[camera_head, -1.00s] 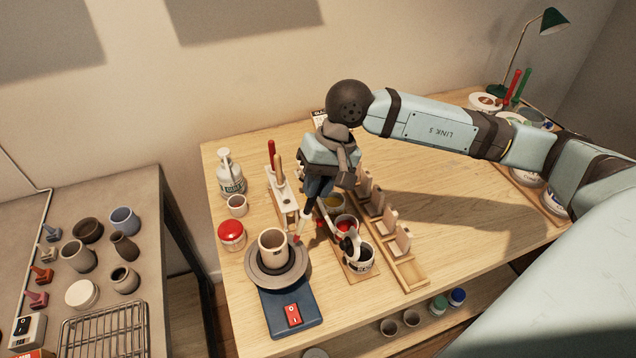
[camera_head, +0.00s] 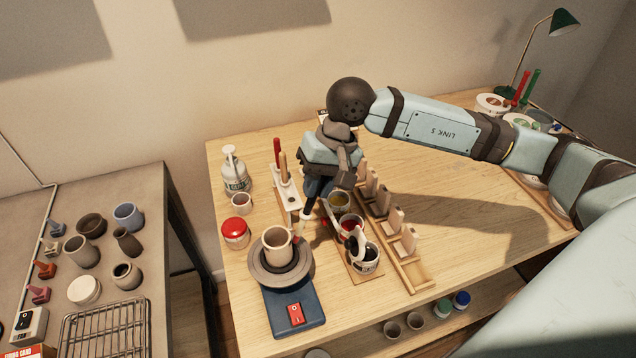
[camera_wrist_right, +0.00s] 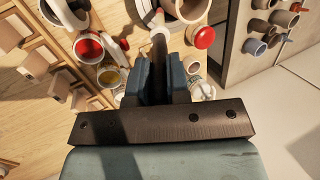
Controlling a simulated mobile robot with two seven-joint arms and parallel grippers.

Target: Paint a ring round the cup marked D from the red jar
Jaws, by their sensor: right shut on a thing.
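A beige cup (camera_head: 277,246) stands upright on the dark round turntable (camera_head: 261,282) of the blue wheel base; its letter is not legible. The jar of red paint (camera_head: 350,225) stands open to its right and shows in the right wrist view (camera_wrist_right: 89,48). My right gripper (camera_head: 309,208) is shut on a brush (camera_wrist_right: 159,48), above and to the right of the cup. The brush slants down toward the cup's right side; I cannot tell whether its tip touches. My left gripper is not in view.
A yellow jar (camera_head: 339,201) and a dark jar (camera_head: 367,259) flank the red one. A wooden rack (camera_head: 409,268) with upright tiles stands to their right. A white brush stand (camera_head: 288,195), a red-lidded jar (camera_head: 236,233) and a bottle (camera_head: 235,172) stand around the left side.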

